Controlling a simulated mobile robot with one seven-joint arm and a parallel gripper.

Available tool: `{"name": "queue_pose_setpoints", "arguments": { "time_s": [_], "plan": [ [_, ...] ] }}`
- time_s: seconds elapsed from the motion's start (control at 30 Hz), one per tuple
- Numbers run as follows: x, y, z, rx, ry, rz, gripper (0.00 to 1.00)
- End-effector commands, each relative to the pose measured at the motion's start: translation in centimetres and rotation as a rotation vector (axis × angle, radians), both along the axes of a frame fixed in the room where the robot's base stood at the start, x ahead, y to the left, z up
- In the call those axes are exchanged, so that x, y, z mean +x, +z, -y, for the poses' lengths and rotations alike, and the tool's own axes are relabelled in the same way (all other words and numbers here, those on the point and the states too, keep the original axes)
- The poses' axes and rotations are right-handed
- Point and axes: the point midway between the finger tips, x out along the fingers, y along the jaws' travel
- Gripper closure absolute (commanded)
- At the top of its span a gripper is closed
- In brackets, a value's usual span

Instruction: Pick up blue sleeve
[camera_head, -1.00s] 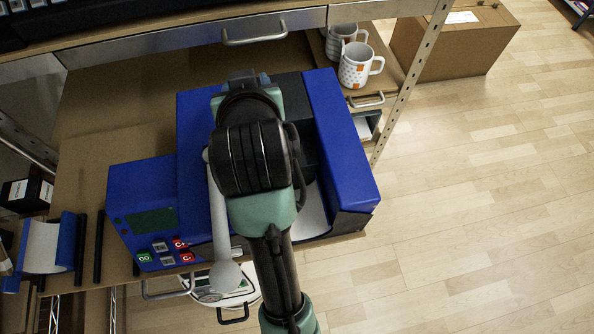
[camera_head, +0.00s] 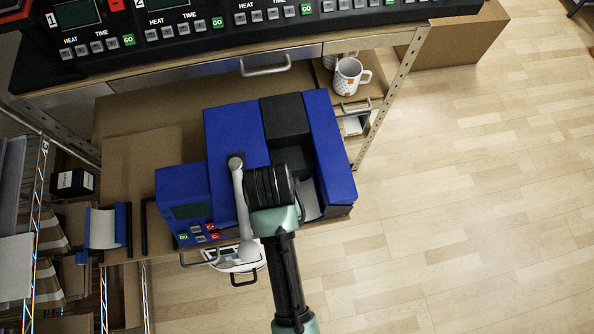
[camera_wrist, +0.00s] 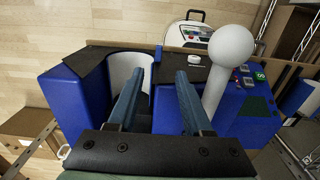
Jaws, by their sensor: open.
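The blue sleeve (camera_head: 122,226), a curved piece with a white inner face, stands at the left end of the shelf in the head view, beside a dark upright bar. A blue and white piece that looks like it shows at the right edge of the wrist view (camera_wrist: 297,97). My gripper (camera_wrist: 159,74) is open and empty in the wrist view. Its two fingers point at the blue mug press (camera_wrist: 73,100), between the press's white curved part and its lever. In the head view my arm hides the gripper. The sleeve is well left of the arm, apart from it.
The press (camera_head: 234,135) fills the middle of the shelf, its lever (camera_head: 240,200) upright beside my arm. A white mug (camera_head: 348,76) stands on the right rack. A control panel (camera_head: 250,22) spans the top. Wire racks stand at left. The wooden floor at right is clear.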

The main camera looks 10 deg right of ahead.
Motion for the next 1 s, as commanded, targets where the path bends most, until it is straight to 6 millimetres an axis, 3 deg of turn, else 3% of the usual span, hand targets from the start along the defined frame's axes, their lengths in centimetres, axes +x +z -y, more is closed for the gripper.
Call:
{"name": "queue_pose_setpoints", "arguments": {
  "time_s": [0.1, 0.23, 0.47, 0.8, 1.0],
  "plan": [
    [-0.1, -2.6, 0.0, 0.0, 0.0, -0.004, 0.5],
    [0.0, -4.6, 0.0, 0.0, 0.0, -0.001, 0.5],
    [0.1, -6.1, 0.0, 0.0, 0.0, 0.002, 0.5],
    [0.2, -10.3, 0.3, 0.0, 0.0, 0.002, 0.5],
    [0.2, -10.8, 0.3, 0.0, 0.0, 0.005, 0.5]
  ]
}}
